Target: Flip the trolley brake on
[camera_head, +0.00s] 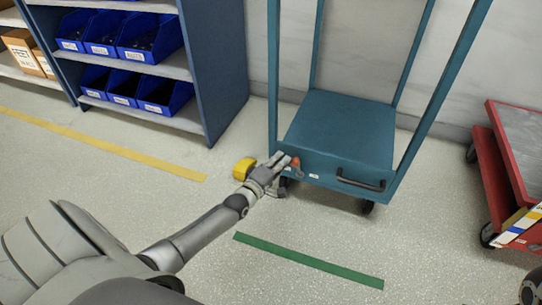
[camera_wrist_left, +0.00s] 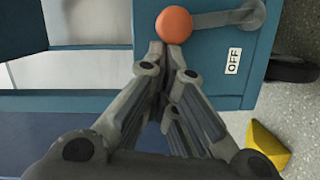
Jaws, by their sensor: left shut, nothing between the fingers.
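The teal trolley (camera_head: 340,130) stands against the wall, with a dark handle (camera_head: 360,183) on its front panel. Its brake lever has an orange knob (camera_head: 295,162) at the panel's left end. In the left wrist view the orange knob (camera_wrist_left: 174,25) sits on a grey lever arm (camera_wrist_left: 225,17), with an OFF label (camera_wrist_left: 233,62) beside it. In the head view the lever points roughly upward. My left gripper (camera_head: 284,162) is shut and empty. Its fingertips (camera_wrist_left: 167,47) are right beside the knob; I cannot tell whether they touch.
A blue shelf (camera_head: 225,70) with blue bins (camera_head: 150,38) stands at left. A yellow object (camera_head: 243,168) lies on the floor by my gripper. A red cart (camera_head: 495,160) is at right. Yellow (camera_head: 130,145) and green (camera_head: 305,260) lines mark the open floor.

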